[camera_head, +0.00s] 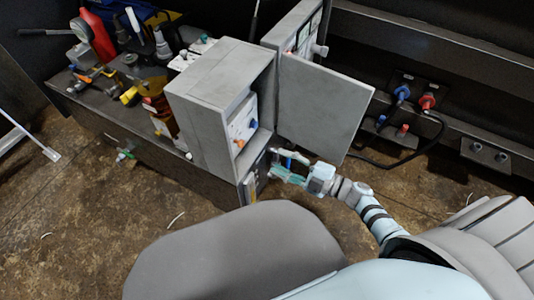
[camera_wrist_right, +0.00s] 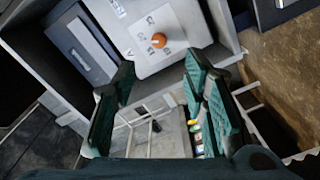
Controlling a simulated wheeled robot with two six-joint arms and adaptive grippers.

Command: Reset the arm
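My right arm (camera_head: 375,215) reaches from the lower right toward the open grey control box (camera_head: 208,110). My right gripper (camera_head: 282,165) is just below and right of the box. In the right wrist view its teal fingers (camera_wrist_right: 160,72) stand wide apart with nothing between them. A white panel with an orange knob (camera_wrist_right: 158,40) lies beyond the fingertips, apart from them. The knob also shows in the head view (camera_head: 240,143). My left arm and gripper are not seen.
The box's grey door (camera_head: 325,105) stands open to the right, above my right gripper. Tools, including a red one (camera_head: 98,38), crowd the dark bench at left. Blue (camera_head: 402,92) and red (camera_head: 428,101) connectors sit at right. The brown floor below right is mostly clear.

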